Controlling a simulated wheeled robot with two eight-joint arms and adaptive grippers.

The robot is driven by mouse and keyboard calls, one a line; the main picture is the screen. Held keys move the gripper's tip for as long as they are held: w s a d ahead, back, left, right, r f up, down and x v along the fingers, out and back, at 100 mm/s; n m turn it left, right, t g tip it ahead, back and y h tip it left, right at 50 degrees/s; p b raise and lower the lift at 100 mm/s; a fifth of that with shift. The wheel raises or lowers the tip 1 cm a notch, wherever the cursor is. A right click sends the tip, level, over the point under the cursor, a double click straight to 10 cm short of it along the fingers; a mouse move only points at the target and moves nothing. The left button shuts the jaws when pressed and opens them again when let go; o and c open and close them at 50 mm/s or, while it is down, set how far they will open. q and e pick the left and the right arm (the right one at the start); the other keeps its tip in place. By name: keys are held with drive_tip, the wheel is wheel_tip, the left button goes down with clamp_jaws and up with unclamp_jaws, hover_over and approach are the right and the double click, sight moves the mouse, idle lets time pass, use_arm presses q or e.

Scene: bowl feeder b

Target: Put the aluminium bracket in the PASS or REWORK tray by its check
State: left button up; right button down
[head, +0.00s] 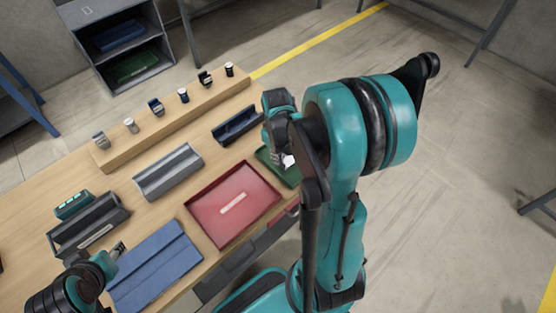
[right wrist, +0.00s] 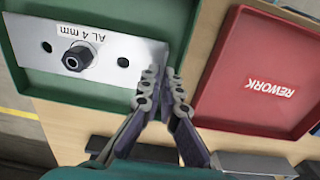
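The aluminium bracket (right wrist: 120,52) is a flat silver plate with a hole near each end, a dark nut-like boss and an "AL 4 mm" label. It lies over or in the green tray (right wrist: 70,100); I cannot tell whether it touches the tray floor. My right gripper (right wrist: 163,78) has its fingers close together at the bracket's right edge and looks shut on it. In the head view my arm mostly hides the green tray (head: 264,155), and its label is hidden. The red REWORK tray (right wrist: 225,88) is just right of it. My left gripper (head: 119,248) is beside the blue mat.
The red tray (head: 190,210) holds only its label. A blue mat (head: 155,265), a grey channel block (head: 168,172), a dark fixture (head: 88,225) and a dark blue bin (head: 238,125) stand on the table. Several small parts line the wooden riser (head: 170,118) behind.

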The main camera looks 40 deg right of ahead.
drive_tip(key=shift+f, duration=0.55)
drive_tip(key=shift+f+b, duration=0.55)
drive_tip(key=shift+b, duration=0.05)
drive_tip(key=c, duration=2)
unclamp_jaws()
